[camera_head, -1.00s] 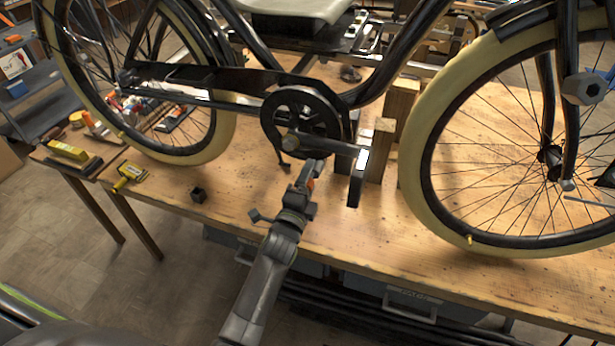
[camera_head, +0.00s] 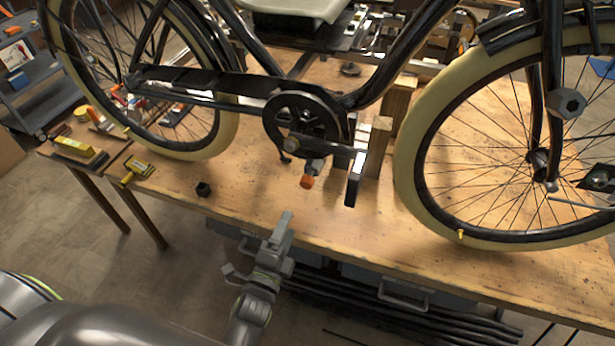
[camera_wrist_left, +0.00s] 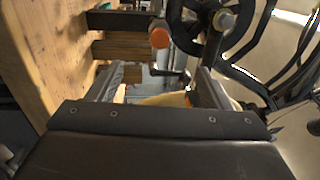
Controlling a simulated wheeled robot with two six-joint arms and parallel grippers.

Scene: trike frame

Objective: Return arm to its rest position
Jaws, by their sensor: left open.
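My left gripper (camera_head: 262,243) is in front of the near edge of the workbench, below the crank area in the head view. Its jaws are apart with nothing between them. The left wrist view shows its two fingers (camera_wrist_left: 160,84) spread, with the bike beyond them. A grey part with an orange end (camera_head: 307,182) sits at the bike's crank (camera_head: 300,125), apart from the gripper. The orange end also shows in the left wrist view (camera_wrist_left: 160,38). My right gripper is not in view.
The bike frame with cream tyres (camera_head: 410,170) stands over the wooden workbench (camera_head: 330,220). Grey bins (camera_head: 400,290) and dark bars are below. Floor at left is clear.

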